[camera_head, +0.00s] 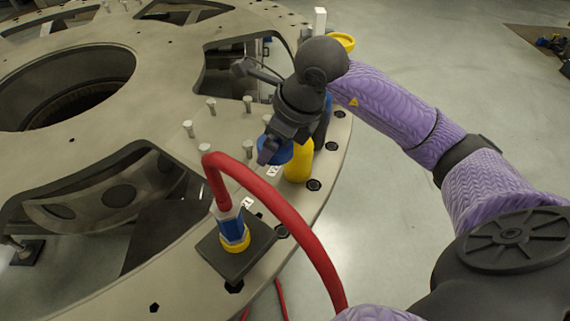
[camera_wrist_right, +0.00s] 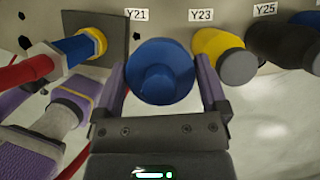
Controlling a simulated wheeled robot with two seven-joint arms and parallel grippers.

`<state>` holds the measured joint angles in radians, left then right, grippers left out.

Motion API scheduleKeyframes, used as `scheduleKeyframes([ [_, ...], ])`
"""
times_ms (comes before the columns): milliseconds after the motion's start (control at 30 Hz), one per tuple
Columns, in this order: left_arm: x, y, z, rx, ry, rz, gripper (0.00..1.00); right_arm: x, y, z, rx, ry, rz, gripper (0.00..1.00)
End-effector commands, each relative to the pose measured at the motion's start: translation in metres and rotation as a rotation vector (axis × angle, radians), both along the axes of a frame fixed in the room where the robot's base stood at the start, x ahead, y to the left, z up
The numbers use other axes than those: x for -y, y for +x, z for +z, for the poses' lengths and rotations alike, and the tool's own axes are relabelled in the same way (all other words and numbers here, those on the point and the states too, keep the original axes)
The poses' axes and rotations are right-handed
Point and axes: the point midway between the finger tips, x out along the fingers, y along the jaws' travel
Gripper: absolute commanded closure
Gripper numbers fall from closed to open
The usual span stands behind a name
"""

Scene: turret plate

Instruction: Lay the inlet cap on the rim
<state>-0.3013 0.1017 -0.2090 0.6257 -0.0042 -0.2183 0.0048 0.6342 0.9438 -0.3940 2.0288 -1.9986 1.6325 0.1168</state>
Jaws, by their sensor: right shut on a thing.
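My right gripper (camera_head: 272,149) is shut on the blue inlet cap (camera_head: 279,153), at the outer rim (camera_head: 312,205) of the large beige turret plate. In the right wrist view the round cap (camera_wrist_right: 160,72) sits between the two purple fingers of the gripper (camera_wrist_right: 159,66), its smaller round end facing the camera. It is near the Y21 and Y23 labels. Whether it touches a fitting or the plate behind it is hidden. My left gripper does not show in the head view.
A yellow fitting (camera_head: 299,160) stands right beside the cap, with dark fittings (camera_wrist_right: 273,42) farther along. A blue connector (camera_head: 231,227) with a yellow collar and red hose (camera_head: 290,215) stands on a dark square pad (camera_head: 255,240). Several pegs (camera_head: 188,128) rise from the plate.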

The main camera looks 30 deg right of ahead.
Motion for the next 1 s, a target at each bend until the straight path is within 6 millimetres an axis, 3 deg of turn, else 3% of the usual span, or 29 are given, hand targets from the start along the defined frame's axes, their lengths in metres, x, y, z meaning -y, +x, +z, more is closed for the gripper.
scheduleKeyframes([
  [33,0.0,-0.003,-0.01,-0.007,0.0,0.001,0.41,0.0,-0.001,-0.026,-0.011,0.001,0.0,0.63],
  [100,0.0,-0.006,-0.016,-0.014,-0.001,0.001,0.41,-0.001,-0.001,-0.049,-0.01,0.002,0.002,0.63],
  [300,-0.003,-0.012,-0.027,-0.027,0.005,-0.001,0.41,-0.001,-0.001,-0.094,-0.005,0.002,0.003,0.63],
  [467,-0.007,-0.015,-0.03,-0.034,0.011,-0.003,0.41,0.0,0.0,-0.107,-0.002,0.001,0.003,0.63],
  [700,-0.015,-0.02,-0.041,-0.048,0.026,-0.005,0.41,-0.001,0.0,-0.146,-0.003,0.001,0.004,0.63],
  [967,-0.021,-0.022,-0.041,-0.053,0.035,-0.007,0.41,0.0,0.0,-0.146,-0.001,0.001,0.005,0.63],
  [1000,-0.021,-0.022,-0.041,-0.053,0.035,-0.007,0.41,0.0,0.0,-0.147,-0.001,0.001,0.005,0.05],
])
